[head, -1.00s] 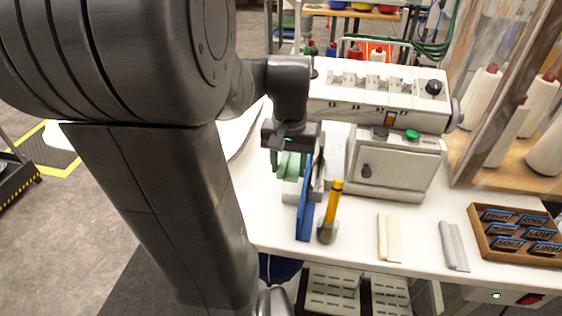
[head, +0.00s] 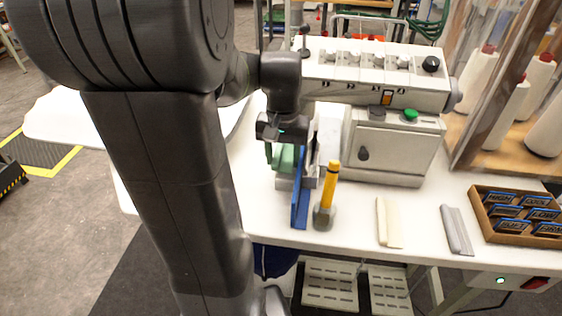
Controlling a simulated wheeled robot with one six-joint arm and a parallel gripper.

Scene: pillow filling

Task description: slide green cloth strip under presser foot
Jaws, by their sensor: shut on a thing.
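The green cloth strip (head: 284,158) hangs at my gripper (head: 281,136), left of the sewing machine (head: 375,95). My gripper is shut on the strip, low over the machine's bed at its left end. A blue upright guide (head: 300,200) stands just right of the strip. The presser foot is hidden behind my gripper and arm, so I cannot tell whether the strip lies under it.
A yellow-handled tool (head: 329,190) stands near the table's front edge. A cream folded cloth (head: 389,222) and a grey one (head: 456,229) lie to its right. A wooden tray of labelled blocks (head: 485,226) sits at the far right. White thread cones (head: 537,85) stand behind.

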